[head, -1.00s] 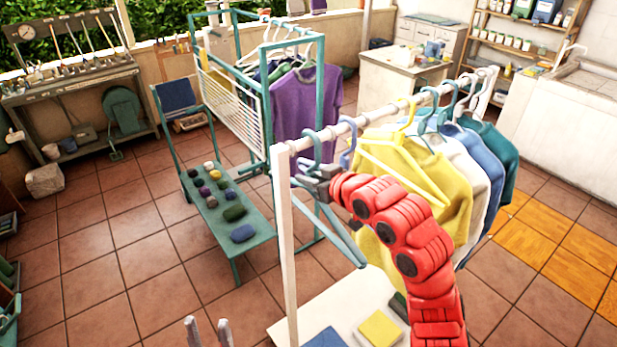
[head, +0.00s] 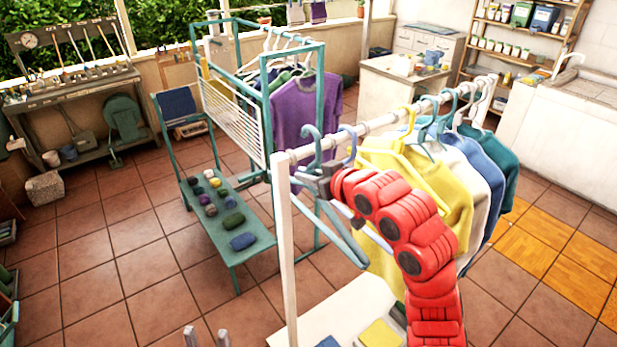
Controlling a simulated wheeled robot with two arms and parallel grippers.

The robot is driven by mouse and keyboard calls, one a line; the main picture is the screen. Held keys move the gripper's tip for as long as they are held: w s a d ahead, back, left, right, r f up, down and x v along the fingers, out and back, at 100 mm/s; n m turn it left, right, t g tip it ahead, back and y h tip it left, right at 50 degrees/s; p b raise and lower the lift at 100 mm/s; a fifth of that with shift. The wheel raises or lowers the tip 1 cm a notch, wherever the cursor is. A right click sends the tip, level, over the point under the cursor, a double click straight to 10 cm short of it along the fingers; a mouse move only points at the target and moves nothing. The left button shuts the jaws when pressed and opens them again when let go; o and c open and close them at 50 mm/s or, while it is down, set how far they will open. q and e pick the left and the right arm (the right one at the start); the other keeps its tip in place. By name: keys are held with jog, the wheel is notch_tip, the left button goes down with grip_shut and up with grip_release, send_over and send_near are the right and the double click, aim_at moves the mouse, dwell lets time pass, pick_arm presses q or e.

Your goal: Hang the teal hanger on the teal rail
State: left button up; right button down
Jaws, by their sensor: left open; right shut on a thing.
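The teal hanger (head: 344,238) is in my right gripper (head: 318,183), which is shut on it just below the hook. Its hook stands at the left end of the white rail (head: 375,124); I cannot tell whether it is around the rail or clear of it. The teal rail (head: 296,50) is the top of the teal rack behind, to the left. A purple sweater (head: 305,110) and other clothes hang there on hangers. My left gripper (head: 207,339) is open and empty at the bottom edge, with only its fingertips showing.
Yellow (head: 445,190), white, blue and teal garments hang further along the white rail. A white post (head: 287,250) stands left of my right gripper. A low teal bench (head: 232,252) holds several small bundles. Tiled floor lies open at left.

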jog(key=s+d, duration=0.1)
jog(key=s, duration=0.1)
jog(key=s+d+p, duration=0.1)
jog(key=s+d, duration=0.1)
jog(key=s, duration=0.1)
jog(key=s+d+r+p, duration=0.1)
jog(key=s+d, duration=0.1)
jog(key=shift+s+d, duration=0.45)
jog(key=shift+s, duration=0.15)
